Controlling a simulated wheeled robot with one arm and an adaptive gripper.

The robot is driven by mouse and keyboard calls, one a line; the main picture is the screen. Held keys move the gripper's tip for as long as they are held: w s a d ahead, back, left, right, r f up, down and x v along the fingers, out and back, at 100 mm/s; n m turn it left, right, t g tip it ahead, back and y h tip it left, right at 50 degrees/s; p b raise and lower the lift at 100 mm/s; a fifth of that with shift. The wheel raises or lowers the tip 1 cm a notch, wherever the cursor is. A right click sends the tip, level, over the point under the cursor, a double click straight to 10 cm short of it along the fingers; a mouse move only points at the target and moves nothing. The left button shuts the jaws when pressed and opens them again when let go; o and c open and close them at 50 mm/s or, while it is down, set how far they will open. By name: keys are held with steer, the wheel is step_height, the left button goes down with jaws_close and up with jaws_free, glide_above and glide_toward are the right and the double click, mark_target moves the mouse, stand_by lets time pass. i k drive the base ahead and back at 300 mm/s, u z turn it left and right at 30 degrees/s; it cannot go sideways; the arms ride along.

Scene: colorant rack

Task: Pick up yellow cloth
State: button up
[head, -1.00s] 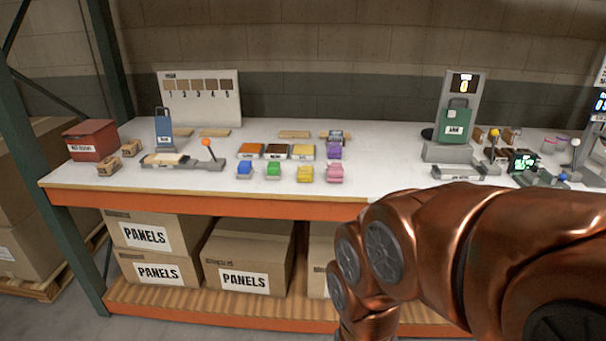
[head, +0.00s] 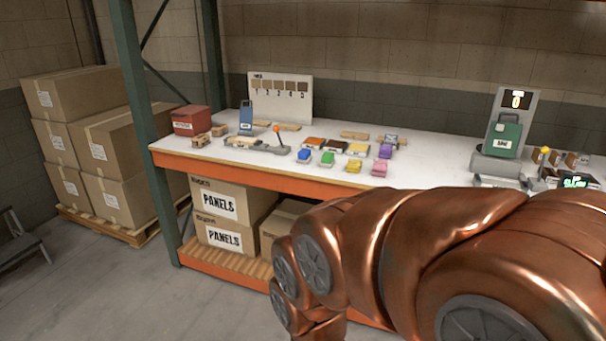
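My copper arm fills the lower right. My gripper is out of view.
The white table (head: 428,170) has an orange front edge and a green upright at its left.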

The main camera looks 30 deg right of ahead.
mark_target(354, 165)
steer(key=u, duration=0.2)
steer(key=i, duration=2.25)
steer(key=z, duration=1.6)
steer(key=i, duration=0.95)
steer(key=z, duration=0.8)
